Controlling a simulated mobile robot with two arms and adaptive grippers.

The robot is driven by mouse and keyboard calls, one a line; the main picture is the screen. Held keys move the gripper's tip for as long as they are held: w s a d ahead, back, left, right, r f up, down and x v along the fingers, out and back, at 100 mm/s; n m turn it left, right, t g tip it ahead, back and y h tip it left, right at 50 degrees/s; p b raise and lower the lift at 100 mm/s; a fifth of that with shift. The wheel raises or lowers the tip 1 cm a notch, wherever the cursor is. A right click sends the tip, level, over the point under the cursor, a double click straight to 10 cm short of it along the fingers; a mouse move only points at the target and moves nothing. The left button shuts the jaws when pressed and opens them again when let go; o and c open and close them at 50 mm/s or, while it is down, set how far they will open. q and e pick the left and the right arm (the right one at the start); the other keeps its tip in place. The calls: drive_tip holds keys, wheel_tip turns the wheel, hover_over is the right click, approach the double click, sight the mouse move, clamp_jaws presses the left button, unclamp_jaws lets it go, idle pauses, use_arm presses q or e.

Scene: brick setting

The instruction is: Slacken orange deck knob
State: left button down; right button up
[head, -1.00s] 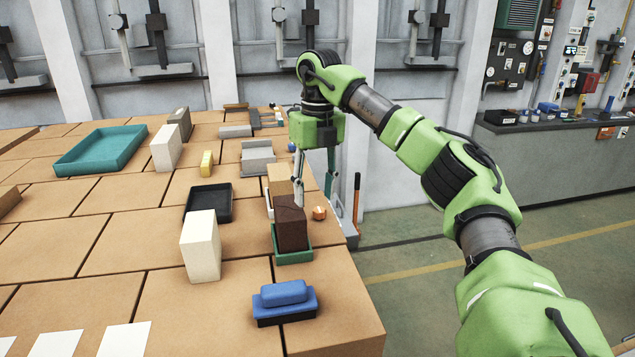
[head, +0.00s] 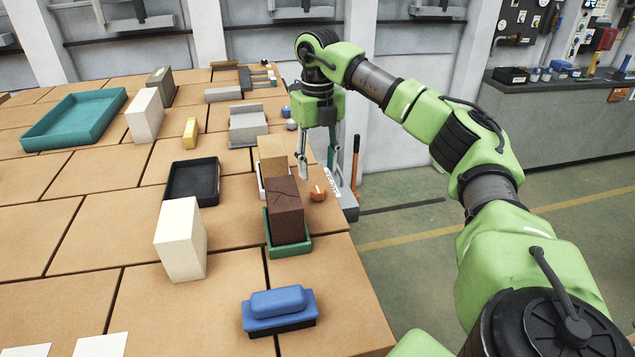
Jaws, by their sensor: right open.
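The orange knob (head: 318,193) sits on the tan brick deck (head: 222,235) near its right edge, beside a dark brown block in a green tray. My right gripper (head: 318,170) points down just behind the knob in the head view. Its two grey fingers are spread apart with nothing between them. The fingertips look apart from the knob. My left gripper is not in view.
The brown block (head: 286,205) stands in the green tray (head: 290,249), close left of the knob. A tan block (head: 272,150) stands behind it. An orange-handled tool (head: 356,158) stands right of the gripper. A blue-topped brush (head: 279,306) lies in front.

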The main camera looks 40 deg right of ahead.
sight(318, 189)
drive_tip(key=shift+f+p, duration=0.55)
drive_tip(key=shift+f, duration=2.55)
drive_tip(key=c, duration=1.1)
